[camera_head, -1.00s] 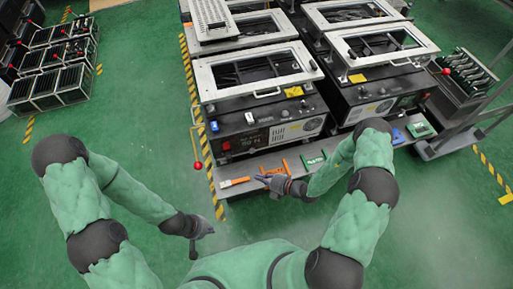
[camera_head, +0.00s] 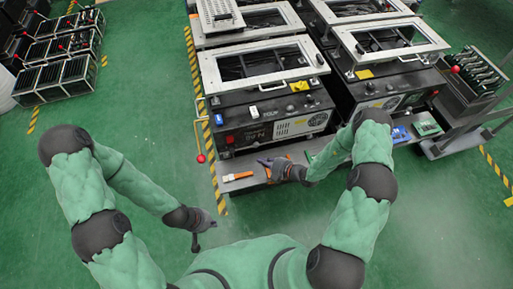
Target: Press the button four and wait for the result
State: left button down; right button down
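The near machine (camera_head: 268,104) has a dark front panel with small controls. A red control (camera_head: 229,139), a white switch (camera_head: 254,112) and a small bluish control (camera_head: 219,119) show on it. No number is readable, so I cannot tell which is button four. My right gripper (camera_head: 266,162) points left over the front ledge, just below the panel, apart from the controls. My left gripper (camera_head: 197,240) hangs low over the green floor, clear of the machine. The fingers of both are too small to tell open from shut.
An orange-handled tool (camera_head: 238,177) lies on the grey ledge (camera_head: 233,188). A lever with a red ball (camera_head: 201,158) stands at the machine's left side. A second machine (camera_head: 390,85) stands to the right. Green floor (camera_head: 140,100) is free at the left.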

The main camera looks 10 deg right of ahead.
jog(key=shift+w+a+b, duration=0.1)
jog(key=shift+w+b, duration=0.2)
jog(key=shift+w, duration=1.75)
jog(key=shift+w, duration=0.9)
dwell(0.8)
jog(key=shift+s+p, duration=0.3)
jog(key=shift+s, duration=0.65)
jog(key=shift+s+p, duration=0.95)
jog(key=shift+s, duration=1.55)
